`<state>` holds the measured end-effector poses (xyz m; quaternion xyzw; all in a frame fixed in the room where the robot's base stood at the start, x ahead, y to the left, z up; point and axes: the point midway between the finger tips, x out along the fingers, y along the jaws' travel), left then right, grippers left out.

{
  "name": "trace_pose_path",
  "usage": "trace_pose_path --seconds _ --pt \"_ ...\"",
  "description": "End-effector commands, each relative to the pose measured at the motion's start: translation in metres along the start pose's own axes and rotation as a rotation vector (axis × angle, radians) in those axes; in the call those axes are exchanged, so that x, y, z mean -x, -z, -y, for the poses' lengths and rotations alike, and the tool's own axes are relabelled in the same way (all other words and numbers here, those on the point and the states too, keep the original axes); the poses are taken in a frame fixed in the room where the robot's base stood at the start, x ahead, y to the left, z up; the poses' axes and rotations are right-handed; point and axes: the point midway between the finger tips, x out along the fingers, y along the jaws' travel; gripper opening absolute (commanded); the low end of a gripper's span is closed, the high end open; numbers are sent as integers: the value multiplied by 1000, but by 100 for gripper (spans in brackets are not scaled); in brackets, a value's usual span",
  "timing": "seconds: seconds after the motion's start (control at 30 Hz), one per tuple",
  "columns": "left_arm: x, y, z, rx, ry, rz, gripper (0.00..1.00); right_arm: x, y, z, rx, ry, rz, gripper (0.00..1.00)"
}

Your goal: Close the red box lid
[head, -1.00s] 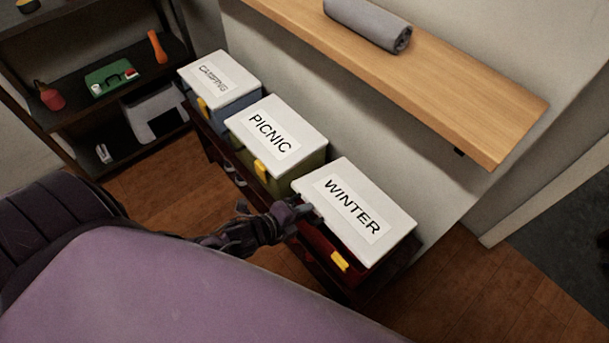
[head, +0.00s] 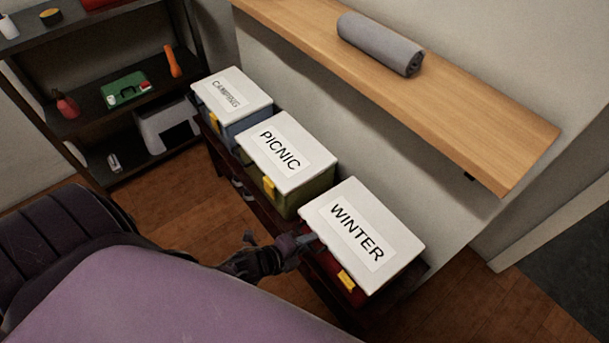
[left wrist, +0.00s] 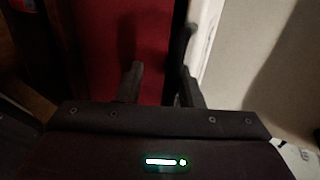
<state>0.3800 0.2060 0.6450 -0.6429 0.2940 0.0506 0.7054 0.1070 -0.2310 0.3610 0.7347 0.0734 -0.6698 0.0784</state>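The red box (head: 318,262) sits at the near right end of a row of boxes. Its white lid (head: 390,226), labelled WINTER, lies over the top, and its front edge is close to the box rim. I cannot tell whether it is fully seated. A yellow latch (head: 346,282) is on the front. My left gripper (head: 300,240) is at the lid's left front corner. The red box wall (left wrist: 110,45) and the pale lid edge (left wrist: 205,40) show beyond. My right gripper is not visible.
The PICNIC box (head: 318,188) and CAMPING box (head: 245,130) stand to the left with lids on, on a dark low bench. A wooden wall shelf (head: 470,110) with a grey roll (head: 380,43) hangs above. A dark shelf unit (head: 75,125) stands at left.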

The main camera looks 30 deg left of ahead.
Motion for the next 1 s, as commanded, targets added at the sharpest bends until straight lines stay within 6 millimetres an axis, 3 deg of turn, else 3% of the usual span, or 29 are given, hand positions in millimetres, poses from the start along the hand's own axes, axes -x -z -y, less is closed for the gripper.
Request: trace_pose_path --seconds 0.43,1.0 --pt "0 -1 5 1 9 2 36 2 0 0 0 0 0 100" --pt "41 0 3 0 1 1 36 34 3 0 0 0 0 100"
